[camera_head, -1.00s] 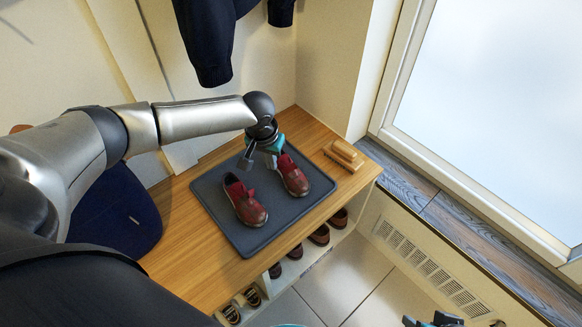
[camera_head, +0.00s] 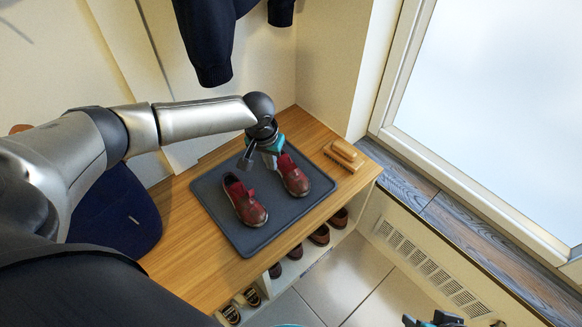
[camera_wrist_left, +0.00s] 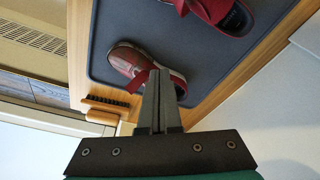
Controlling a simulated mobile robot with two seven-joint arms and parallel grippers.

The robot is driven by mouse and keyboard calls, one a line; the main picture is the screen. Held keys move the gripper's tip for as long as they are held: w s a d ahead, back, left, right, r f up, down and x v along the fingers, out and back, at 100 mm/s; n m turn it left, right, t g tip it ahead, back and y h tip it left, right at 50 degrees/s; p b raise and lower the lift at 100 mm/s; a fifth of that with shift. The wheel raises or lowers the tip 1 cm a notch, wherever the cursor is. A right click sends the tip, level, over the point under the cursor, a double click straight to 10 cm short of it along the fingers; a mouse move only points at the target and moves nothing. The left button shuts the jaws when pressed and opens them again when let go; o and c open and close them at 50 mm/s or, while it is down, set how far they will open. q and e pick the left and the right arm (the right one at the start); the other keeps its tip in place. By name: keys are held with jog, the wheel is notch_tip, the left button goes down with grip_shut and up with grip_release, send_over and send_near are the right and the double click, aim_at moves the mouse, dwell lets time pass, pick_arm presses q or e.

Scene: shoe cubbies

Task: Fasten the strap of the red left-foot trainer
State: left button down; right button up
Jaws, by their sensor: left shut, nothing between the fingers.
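Two red trainers stand side by side on a dark grey mat (camera_head: 252,240), toes towards the front edge. My left gripper (camera_head: 273,163) is at the right-hand trainer (camera_head: 295,180), near the brush. In the left wrist view the shut, empty fingers (camera_wrist_left: 158,76) are in front of this trainer (camera_wrist_left: 122,60) and hide its middle. A red strap (camera_wrist_left: 137,82) shows beside the fingers; whether it is fastened or touched is unclear. The left-hand trainer (camera_head: 246,205) also shows in the wrist view (camera_wrist_left: 215,12). My right gripper (camera_head: 432,320) is partly cut off at the bottom right; its jaws are unclear.
The mat lies on a wooden bench (camera_head: 180,235). A wooden brush (camera_head: 344,155) lies on the bench right of the mat. Several shoes stand in the cubbies below. A dark blue cushion (camera_head: 115,210) is at the left. Dark clothing (camera_head: 208,45) hangs above the bench.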

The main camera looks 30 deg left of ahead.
aim_at(285, 171)
pick_arm(q)
jog(key=shift+f+b, duration=0.7)
jog(key=shift+f, duration=1.35)
jog(key=shift+w+d+b, duration=0.3)
jog(key=shift+w+d, duration=0.05)
jog(key=shift+w, duration=0.3)
jog(key=shift+w+d+b, duration=0.3)
jog(key=shift+w+b, duration=0.05)
jog(key=shift+w, duration=0.25)
jog(key=shift+w+d+b, duration=0.3)
jog(key=shift+w+d, duration=0.05)
jog(key=shift+w, duration=0.3)
jog(key=shift+w+d+b, duration=0.5)
jog(key=shift+w+b, duration=0.15)
jog(key=shift+w, duration=0.25)
jog(key=shift+w+d+b, duration=0.5)
jog(key=shift+w+b, duration=0.1)
jog(key=shift+w, duration=0.25)
jog(key=shift+f, duration=0.15)
notch_tip(285, 171, up, 9)
jog(key=p, duration=1)
